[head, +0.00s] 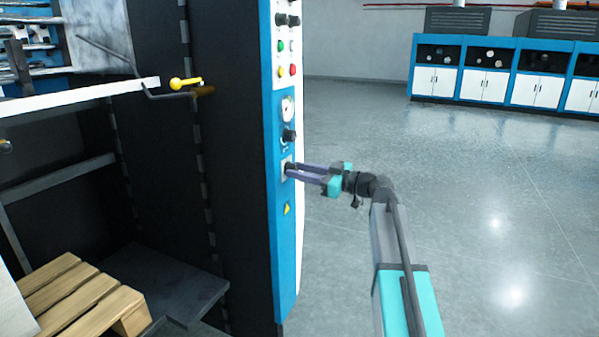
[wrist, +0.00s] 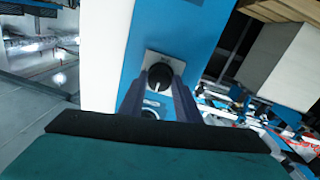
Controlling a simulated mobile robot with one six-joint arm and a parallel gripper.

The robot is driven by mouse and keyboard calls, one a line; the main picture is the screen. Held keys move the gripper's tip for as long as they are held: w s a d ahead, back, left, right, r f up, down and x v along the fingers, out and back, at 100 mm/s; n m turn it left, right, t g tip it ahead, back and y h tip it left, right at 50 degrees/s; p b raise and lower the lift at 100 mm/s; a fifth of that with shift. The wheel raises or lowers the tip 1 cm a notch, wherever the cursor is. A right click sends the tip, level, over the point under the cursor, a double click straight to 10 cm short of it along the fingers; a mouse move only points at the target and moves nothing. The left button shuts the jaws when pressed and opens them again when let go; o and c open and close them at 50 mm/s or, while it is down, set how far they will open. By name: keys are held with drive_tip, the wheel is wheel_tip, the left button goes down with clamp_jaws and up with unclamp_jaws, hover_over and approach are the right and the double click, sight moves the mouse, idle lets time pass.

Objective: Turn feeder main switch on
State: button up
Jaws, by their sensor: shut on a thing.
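The feeder main switch is a black rotary knob (wrist: 159,81) with a white pointer line, on a pale square plate on the blue control panel (head: 277,235). In the wrist view the knob sits between the tips of my two fingers, and its pointer line runs roughly along the fingers. My gripper (head: 290,168) reaches the panel from the right in the head view and is shut on this knob. In that view the fingertips largely hide the knob. The plate's lettering is too small to read.
Above the switch are another black knob (head: 289,136), a round gauge (head: 287,108), and green (head: 281,46) and red (head: 292,70) buttons. A yellow warning sign (head: 287,209) is below. A wooden pallet (head: 75,300) lies at the lower left. Floor to the right is clear.

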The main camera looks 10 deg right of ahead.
drive_tip(key=shift+d+m, duration=0.1)
drive_tip(key=shift+m, duration=0.4)
drive_tip(key=m+p, duration=0.2)
drive_tip(key=m, duration=0.1)
drive_tip(key=shift+w+r+m+g, duration=0.1)
drive_tip(key=shift+r+m+g, duration=0.05)
drive_tip(key=shift+m+g, duration=0.15)
drive_tip(key=m+p, duration=0.3)
drive_tip(key=m, duration=0.1)
drive_tip(key=shift+d+r, duration=0.1)
drive_tip(key=m+p, duration=0.3)
drive_tip(key=m, duration=0.1)
drive_tip(key=shift+w+m+p, duration=0.1)
drive_tip(key=shift+m+p, duration=0.2)
drive_tip(key=m+p, duration=0.3)
drive_tip(key=m, duration=0.1)
drive_tip(key=shift+d+g, duration=0.1)
drive_tip(key=shift+g, duration=0.2)
drive_tip(key=shift+f, duration=0.2)
drive_tip(key=o, duration=0.9)
drive_tip(key=shift+o, duration=0.8)
